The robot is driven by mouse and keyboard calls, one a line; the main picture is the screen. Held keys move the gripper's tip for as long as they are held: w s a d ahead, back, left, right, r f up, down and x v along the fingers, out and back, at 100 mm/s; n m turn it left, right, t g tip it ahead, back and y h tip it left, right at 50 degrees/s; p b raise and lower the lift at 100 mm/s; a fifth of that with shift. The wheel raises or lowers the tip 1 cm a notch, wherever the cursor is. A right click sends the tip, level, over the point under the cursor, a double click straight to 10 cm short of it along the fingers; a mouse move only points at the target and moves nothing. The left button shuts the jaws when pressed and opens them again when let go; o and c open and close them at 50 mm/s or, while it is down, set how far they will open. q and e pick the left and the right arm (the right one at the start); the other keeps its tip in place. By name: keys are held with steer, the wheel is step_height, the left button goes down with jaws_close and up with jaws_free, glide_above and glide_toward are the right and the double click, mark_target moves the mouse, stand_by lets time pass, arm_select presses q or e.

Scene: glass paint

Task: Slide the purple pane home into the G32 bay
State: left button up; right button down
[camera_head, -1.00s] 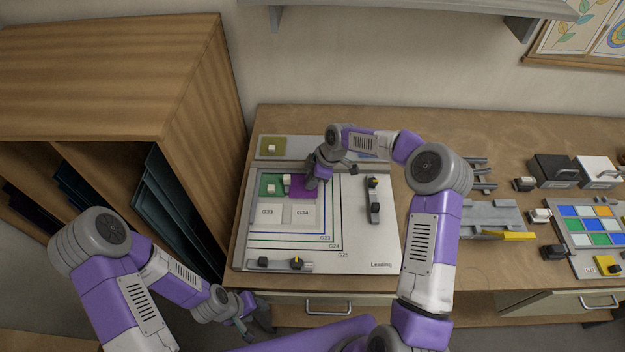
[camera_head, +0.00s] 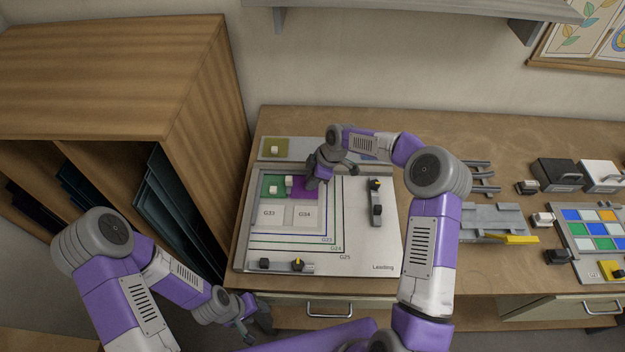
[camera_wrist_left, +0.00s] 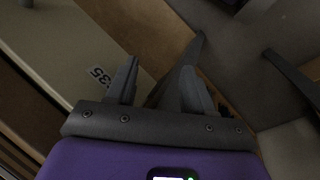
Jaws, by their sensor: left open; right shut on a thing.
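The purple pane (camera_head: 301,190) lies on the leading board (camera_head: 367,245) in the head view, at the top right of the bays, beside the green pane (camera_head: 268,182). My right gripper (camera_head: 314,183) is over its right part, shut on it; the fingers hide the exact grip. No G32 label shows; the bays marked G33 (camera_head: 270,215) and G34 (camera_head: 304,215) lie just below and look empty. I cannot tell whether the purple pane is fully seated. My left gripper (camera_head: 252,318) is open and empty off the table's front edge; its spread fingers show in the left wrist view (camera_wrist_left: 157,80).
A rail with dark and yellow knobs (camera_head: 298,265) lies along the board's front, another (camera_head: 376,203) at its right. A strip behind the board bears an olive pane (camera_head: 275,146). A wooden rack (camera_head: 205,150) stands close on the left. A colour tray (camera_head: 590,240) lies far right.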

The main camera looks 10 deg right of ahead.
steer(key=shift+w+a+r, duration=0.1)
steer(key=shift+w+a, duration=0.05)
stand_by(0.3)
steer(key=c, duration=0.9)
jaws_free()
steer(key=shift+w, duration=0.1)
steer(key=shift+r+p, duration=1.8)
steer(key=shift+r, duration=1.65)
